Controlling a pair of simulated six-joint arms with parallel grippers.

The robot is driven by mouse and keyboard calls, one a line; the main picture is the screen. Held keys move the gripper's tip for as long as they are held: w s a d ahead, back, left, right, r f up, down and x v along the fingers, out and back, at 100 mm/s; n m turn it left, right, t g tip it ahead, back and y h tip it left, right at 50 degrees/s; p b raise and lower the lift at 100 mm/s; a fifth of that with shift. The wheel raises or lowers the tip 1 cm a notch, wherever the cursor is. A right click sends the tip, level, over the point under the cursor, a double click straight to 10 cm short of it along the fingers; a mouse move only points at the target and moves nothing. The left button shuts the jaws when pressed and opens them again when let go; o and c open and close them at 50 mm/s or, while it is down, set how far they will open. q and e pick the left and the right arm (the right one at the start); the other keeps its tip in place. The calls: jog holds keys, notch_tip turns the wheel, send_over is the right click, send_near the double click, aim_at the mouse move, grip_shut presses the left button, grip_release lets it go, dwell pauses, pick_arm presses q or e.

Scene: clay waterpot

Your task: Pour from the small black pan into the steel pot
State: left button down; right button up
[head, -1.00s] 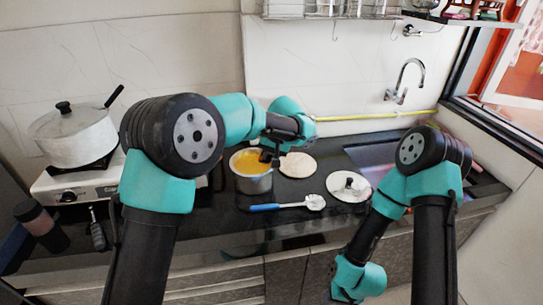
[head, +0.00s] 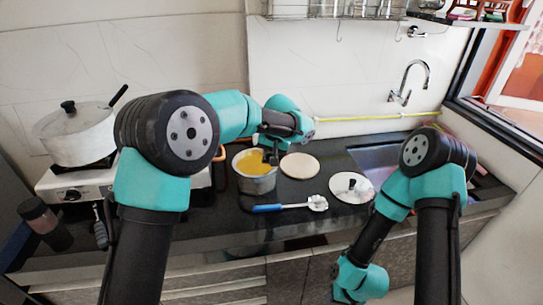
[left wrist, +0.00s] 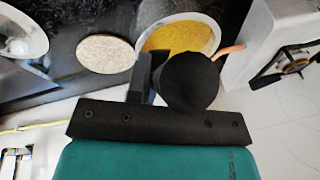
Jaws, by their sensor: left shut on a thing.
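The steel pot (head: 257,186) stands on the dark counter with yellow contents (head: 252,161) inside; the yellow shows in the left wrist view too (left wrist: 180,38). My left gripper (head: 271,156) is at the pot's right rim, shut on a dark thing. In the left wrist view a rounded black body, which looks like the small black pan (left wrist: 192,80), is at my left gripper (left wrist: 160,82) and covers part of the pot. Its inside is hidden, so I cannot tell what it contains. My right arm hangs at the front right; its gripper is not visible.
A round pale board (head: 299,166) lies right of the pot. A blue-handled spoon (head: 285,207) lies in front, and a lid (head: 351,186) lies farther right. A large lidded pot (head: 75,135) stands on the stove (head: 58,183). The sink (head: 375,160) is at the right.

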pick_arm(q)
jog(key=shift+w+a+r+h, duration=0.15)
jog(key=shift+a+r+h, duration=0.05)
jog(key=shift+a+h, duration=0.2)
dwell(0.7)
jog(key=shift+w+a+r+h, duration=0.1)
jog(key=shift+a+r+h, duration=0.1)
jog(key=shift+a+h, duration=0.3)
jog(key=shift+a, duration=0.2)
dwell(0.6)
jog(key=shift+w+a+r+h, duration=0.15)
jog(key=shift+a+h, duration=0.35)
jog(key=shift+h, duration=0.2)
jog(key=shift+a+g, duration=0.2)
jog(key=shift+g, duration=0.1)
dwell(0.3)
jog(key=shift+w+a+r+h, duration=0.1)
jog(key=shift+w+a+h, duration=0.05)
jog(key=shift+a+h, duration=0.45)
jog(key=shift+a, duration=0.15)
dwell(0.6)
